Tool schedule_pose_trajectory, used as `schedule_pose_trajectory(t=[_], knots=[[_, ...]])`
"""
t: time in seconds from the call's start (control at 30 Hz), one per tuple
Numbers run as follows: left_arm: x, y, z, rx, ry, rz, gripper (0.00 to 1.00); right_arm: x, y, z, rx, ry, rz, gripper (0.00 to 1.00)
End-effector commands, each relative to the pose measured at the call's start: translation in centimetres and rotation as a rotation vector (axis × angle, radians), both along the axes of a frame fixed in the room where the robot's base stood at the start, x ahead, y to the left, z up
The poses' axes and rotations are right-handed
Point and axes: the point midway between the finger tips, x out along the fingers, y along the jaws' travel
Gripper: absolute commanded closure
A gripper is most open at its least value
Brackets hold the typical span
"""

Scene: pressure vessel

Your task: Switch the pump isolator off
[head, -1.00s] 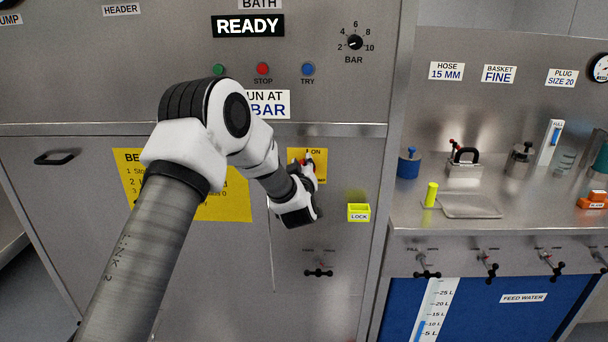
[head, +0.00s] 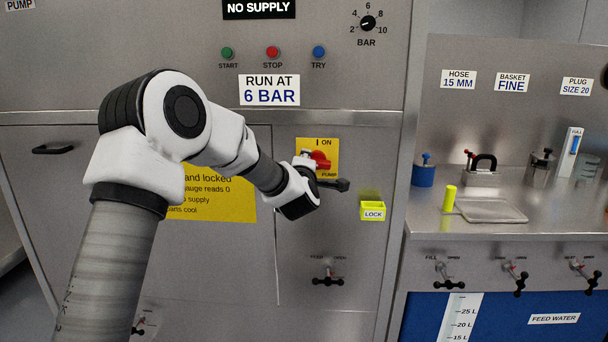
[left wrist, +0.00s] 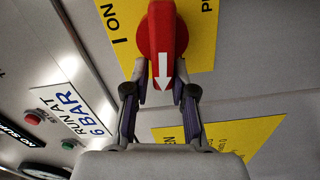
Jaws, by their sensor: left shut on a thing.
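The pump isolator is a red handle (head: 321,160) on a yellow plate (head: 329,147) marked "I ON" at the top and "PUMP" lower down. My left gripper (head: 307,163) is at the handle, coming from the left and partly covering it and the plate. In the left wrist view the red handle (left wrist: 162,42) sits between the two fingers (left wrist: 160,88), which are shut on it. The display (head: 259,9) above reads "NO SUPPLY". My right gripper is not in view.
A yellow LOCK box (head: 373,211) is on the panel right of the isolator. A valve handle (head: 327,279) sits below. A yellow padlock-like cylinder (head: 450,198) and a metal tray (head: 492,211) are on the right bench.

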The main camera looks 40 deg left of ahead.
Motion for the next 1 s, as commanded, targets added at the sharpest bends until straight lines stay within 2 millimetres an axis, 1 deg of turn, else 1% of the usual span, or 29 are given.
schedule_pose_trajectory(t=[0.03,0.2,0.3,0.5,0.93,0.97,1.0], knots=[[0.0,-0.3,-1.6,-0.028,0.002,-0.008,1.0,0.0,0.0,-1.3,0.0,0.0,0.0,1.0],[0.0,-0.3,-1.6,-0.113,-0.051,-0.008,1.0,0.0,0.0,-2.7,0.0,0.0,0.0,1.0],[0.0,-0.3,-1.6,-0.148,-0.073,-0.009,1.0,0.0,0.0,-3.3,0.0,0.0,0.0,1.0],[0.0,-0.3,-1.4,-0.186,-0.096,-0.01,1.0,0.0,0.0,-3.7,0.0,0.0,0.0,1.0],[0.1,-0.3,-1.1,-0.195,-0.103,-0.01,1.0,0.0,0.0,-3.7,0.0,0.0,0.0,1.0],[0.1,-0.3,-1.1,-0.195,-0.103,-0.01,0.74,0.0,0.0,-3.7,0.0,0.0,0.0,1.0],[0.1,-0.3,-1.1,-0.194,-0.104,-0.011,0.6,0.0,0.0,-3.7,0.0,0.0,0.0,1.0]])
